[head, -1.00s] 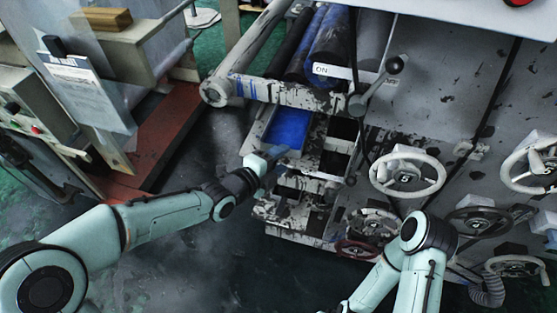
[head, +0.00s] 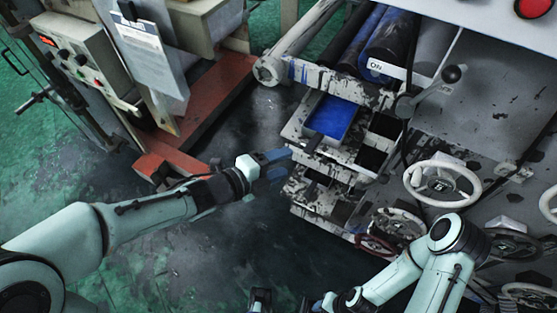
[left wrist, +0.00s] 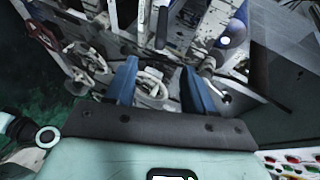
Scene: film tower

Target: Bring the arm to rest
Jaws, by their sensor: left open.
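My left arm (head: 150,215) reaches in from the left in the head view. Its left gripper (head: 278,164) is open, with blue fingers. It hangs before the left side of the printing machine, left of and below the blue ink tray (head: 332,117). In the left wrist view the two fingers of the left gripper (left wrist: 159,70) stand apart with nothing held between them. My right arm (head: 432,275) bends at the lower right of the head view. Dark parts at the bottom edge may be its gripper, but its jaws are not clear.
The machine carries rollers (head: 395,45), a lever with a black knob (head: 452,74), white handwheels (head: 442,187) and a red button (head: 534,7). A control box (head: 75,60) and red base (head: 215,95) stand at the left. Dark floor (head: 230,260) lies open below my left arm.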

